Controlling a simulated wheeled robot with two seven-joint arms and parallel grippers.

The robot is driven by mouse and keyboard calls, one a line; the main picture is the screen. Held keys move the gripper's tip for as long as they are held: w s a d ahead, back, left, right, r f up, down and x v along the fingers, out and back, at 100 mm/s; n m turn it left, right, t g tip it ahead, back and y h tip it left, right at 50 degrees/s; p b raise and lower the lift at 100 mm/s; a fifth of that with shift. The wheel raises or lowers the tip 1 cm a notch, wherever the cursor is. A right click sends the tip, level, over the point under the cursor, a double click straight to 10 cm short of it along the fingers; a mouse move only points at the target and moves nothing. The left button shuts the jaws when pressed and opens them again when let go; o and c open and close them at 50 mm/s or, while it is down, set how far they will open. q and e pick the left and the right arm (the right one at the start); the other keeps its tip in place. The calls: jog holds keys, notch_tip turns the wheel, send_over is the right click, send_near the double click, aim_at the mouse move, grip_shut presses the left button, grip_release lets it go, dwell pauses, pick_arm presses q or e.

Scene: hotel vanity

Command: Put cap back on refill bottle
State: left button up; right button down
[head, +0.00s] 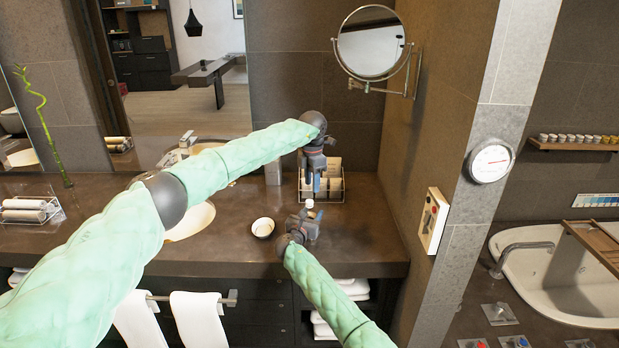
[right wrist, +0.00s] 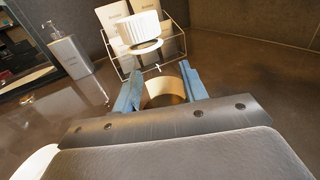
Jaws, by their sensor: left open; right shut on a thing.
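The refill bottle (right wrist: 163,93) shows in the right wrist view as a tan piece between the blue fingers of my right gripper (right wrist: 160,85), which is shut on it. In the head view my right gripper (head: 308,222) is low over the counter and hides most of the bottle. The white ribbed cap (right wrist: 140,28) appears above the bottle in the right wrist view, its lower rim visible. In the head view the cap (head: 309,203) is just above my right gripper. My left gripper (head: 315,186) is open, pointing down just above the cap.
A wire rack with cards (head: 334,183) stands behind the grippers. A grey soap dispenser (right wrist: 70,52) and the sink (head: 192,220) are farther left. The counter right of the grippers is clear up to the wall.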

aim_at(310, 201)
pick_arm(q)
jog(key=n, duration=0.7)
jog(key=shift+r, duration=0.2)
jog(key=n, duration=0.5)
jog(key=shift+a+r+n, duration=0.1)
jog(key=shift+r+n, duration=0.05)
jog(key=shift+n, duration=0.15)
jog(key=n, duration=0.6)
jog(key=shift+w+a+r+n, duration=0.1)
jog(key=shift+r+n, duration=0.1)
jog(key=shift+n, duration=0.2)
jog(key=n, duration=0.6)
jog(key=shift+a+r+n, duration=0.15)
jog(key=shift+a+n, duration=0.05)
jog(key=shift+n, duration=0.1)
jog(key=shift+f, duration=4)
